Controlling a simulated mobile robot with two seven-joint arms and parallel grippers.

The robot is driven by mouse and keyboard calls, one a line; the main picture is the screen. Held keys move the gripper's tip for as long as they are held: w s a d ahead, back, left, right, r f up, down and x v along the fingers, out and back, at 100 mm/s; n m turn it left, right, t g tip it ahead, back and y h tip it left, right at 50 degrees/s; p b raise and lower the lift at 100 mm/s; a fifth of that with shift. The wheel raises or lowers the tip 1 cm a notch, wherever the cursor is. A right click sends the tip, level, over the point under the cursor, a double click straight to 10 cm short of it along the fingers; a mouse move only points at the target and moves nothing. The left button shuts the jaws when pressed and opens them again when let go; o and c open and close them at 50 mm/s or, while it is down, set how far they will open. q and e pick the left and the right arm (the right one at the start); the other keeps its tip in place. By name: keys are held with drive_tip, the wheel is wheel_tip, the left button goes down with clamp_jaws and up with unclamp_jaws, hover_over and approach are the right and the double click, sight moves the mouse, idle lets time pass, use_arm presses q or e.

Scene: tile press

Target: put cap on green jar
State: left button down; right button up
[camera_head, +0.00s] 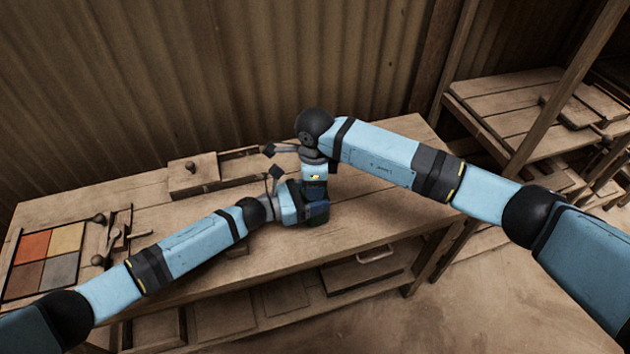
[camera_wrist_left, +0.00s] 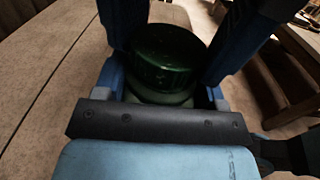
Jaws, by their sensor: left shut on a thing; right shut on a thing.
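My left gripper (camera_head: 317,210) reaches in from the left over the front of the workbench. In the left wrist view its blue fingers stand on both sides of the green jar (camera_wrist_left: 160,97), and it is shut on it. A dark green, glossy round part (camera_wrist_left: 165,58) lies above the paler green body; I cannot tell whether it is the cap or the jar's own top. My right gripper (camera_head: 314,187) points down close beside the left gripper. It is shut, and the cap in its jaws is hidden. The jar is hidden behind the grippers in the head view.
The workbench (camera_head: 130,205) holds a tray of coloured tiles (camera_head: 20,262) and several small tools (camera_head: 100,245) at its left end. A wooden box (camera_head: 193,174) stands at the back. A wooden shelf (camera_head: 520,100) is at right. The bench's right end is clear.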

drive_tip(key=m, duration=0.4)
drive_tip(key=o, duration=1)
drive_tip(key=shift+s+a, duration=0.1)
drive_tip(key=shift+r, duration=0.15)
wheel_tip(320, 180, up, 4)
drive_tip(key=shift+r, duration=0.1)
drive_tip(key=shift+c, duration=0.3)
